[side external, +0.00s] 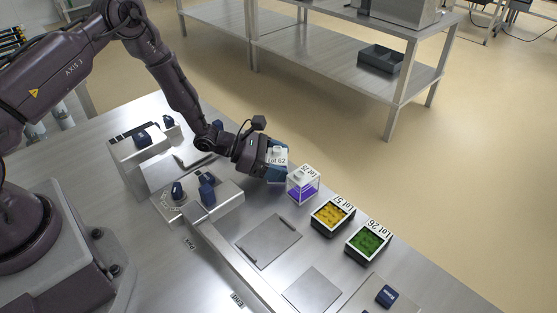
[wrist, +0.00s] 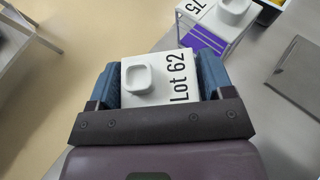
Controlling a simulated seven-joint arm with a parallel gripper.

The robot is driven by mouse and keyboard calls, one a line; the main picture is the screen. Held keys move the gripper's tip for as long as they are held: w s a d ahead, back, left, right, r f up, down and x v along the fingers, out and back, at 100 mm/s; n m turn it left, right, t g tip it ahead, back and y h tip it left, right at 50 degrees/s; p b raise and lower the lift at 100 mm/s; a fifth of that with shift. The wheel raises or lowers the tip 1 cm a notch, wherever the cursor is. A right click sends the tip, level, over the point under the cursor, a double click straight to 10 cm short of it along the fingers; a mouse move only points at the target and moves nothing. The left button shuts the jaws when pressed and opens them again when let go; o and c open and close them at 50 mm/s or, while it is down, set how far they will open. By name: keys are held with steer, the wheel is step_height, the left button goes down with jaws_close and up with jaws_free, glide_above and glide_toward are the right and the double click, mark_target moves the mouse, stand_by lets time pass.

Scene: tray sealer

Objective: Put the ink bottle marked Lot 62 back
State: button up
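The ink bottle marked Lot 62 (side external: 278,154) has a white top with a raised square cap; its label also reads clearly in the wrist view (wrist: 160,78). My gripper (side external: 277,166) has its blue fingers on both sides of the bottle, closed against it. In the wrist view my gripper (wrist: 160,85) frames the bottle left and right. The bottle's lower body is hidden by the fingers, and I cannot tell whether its base touches the table. It is just left of a clear, white-topped bottle with purple contents (side external: 303,187), whose label ends in 5.
Black trays with yellow (side external: 333,216) and green (side external: 368,243) contents stand in a row to the right. Flat grey plates (side external: 268,241) lie in front of them. A metal unit with blue knobs (side external: 207,190) stands left of my gripper. The table's back edge is close behind the bottles.

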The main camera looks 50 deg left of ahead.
steer(key=shift+a+r, duration=0.1)
steer(key=shift+r, duration=0.1)
steer(key=v, duration=0.4)
steer(key=shift+s+a, duration=0.1)
steer(key=shift+a, duration=0.05)
steer(key=s+d+r+m+g, duration=0.2)
steer(key=s+r+m, duration=0.25)
steer(key=r, duration=0.25)
steer(key=s+d+r+m+g+y, duration=0.1)
steer(key=s+d+r+m+g, duration=0.15)
steer(key=r+m, duration=0.45)
steer(key=s+d+r+m+g, duration=0.15)
steer(key=s+r+m, duration=0.25)
steer(key=r, duration=0.4)
steer(key=s+a+r+m+t+y, duration=0.1)
steer(key=s+a+r+m+y, duration=0.2)
steer(key=s, duration=0.4)
steer(key=s+a+r+m+t+y, duration=0.1)
steer(key=s+a+r+m+y, duration=0.3)
steer(key=s+m, duration=0.4)
step_height(320, 180, up, 2)
steer(key=shift+r+y, duration=0.1)
steer(key=shift+y, duration=0.7)
